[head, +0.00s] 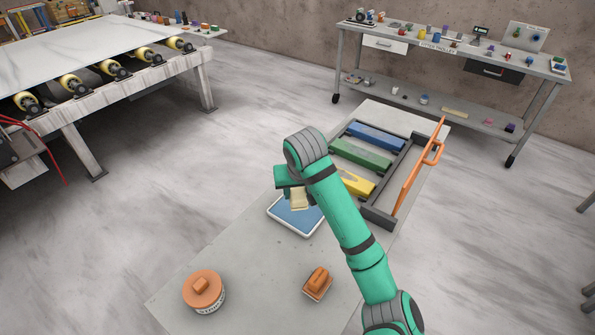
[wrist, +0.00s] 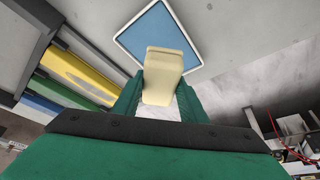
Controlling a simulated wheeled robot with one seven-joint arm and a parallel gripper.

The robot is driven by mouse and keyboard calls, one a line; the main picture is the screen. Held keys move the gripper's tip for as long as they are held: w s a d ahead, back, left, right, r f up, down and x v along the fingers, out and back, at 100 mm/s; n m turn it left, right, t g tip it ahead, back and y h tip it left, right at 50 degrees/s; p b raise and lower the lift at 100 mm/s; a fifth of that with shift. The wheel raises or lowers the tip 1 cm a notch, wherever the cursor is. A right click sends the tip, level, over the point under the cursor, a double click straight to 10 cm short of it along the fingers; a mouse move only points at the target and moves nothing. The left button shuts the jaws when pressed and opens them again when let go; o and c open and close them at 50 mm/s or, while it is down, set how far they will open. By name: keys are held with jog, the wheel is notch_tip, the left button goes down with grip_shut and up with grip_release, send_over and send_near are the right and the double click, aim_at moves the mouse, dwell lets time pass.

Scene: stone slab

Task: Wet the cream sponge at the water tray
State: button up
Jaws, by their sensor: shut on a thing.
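The cream sponge (wrist: 163,75) is a pale block held between the fingers of my gripper (wrist: 158,100). In the head view the sponge (head: 299,199) shows just below the gripper, in front of the water tray. The water tray (head: 283,224) is a shallow white-rimmed tray with blue water, lying on the grey slab. In the wrist view the tray (wrist: 128,41) lies beyond the end of the sponge, which overlaps its lower edge. I cannot tell whether the sponge touches the water. Part of the tray is hidden behind my arm and the sponge.
A dark rack holds blue (head: 376,136), green (head: 360,154) and yellow (head: 355,183) bars beside an orange-handled frame (head: 420,167). A round orange-topped container (head: 204,290) and an orange block with a handle (head: 318,283) stand nearer on the slab (head: 255,270). The slab between them is clear.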

aim_at(297, 212)
jog(key=shift+w+f, duration=0.15)
jog(key=shift+w, duration=0.35)
jog(key=shift+f, duration=2.85)
jog(key=shift+d+f, duration=0.1)
jog(key=shift+f, duration=0.35)
jog(key=shift+s+f, duration=0.1)
jog(key=shift+f, duration=0.05)
jog(key=shift+r, duration=3.6)
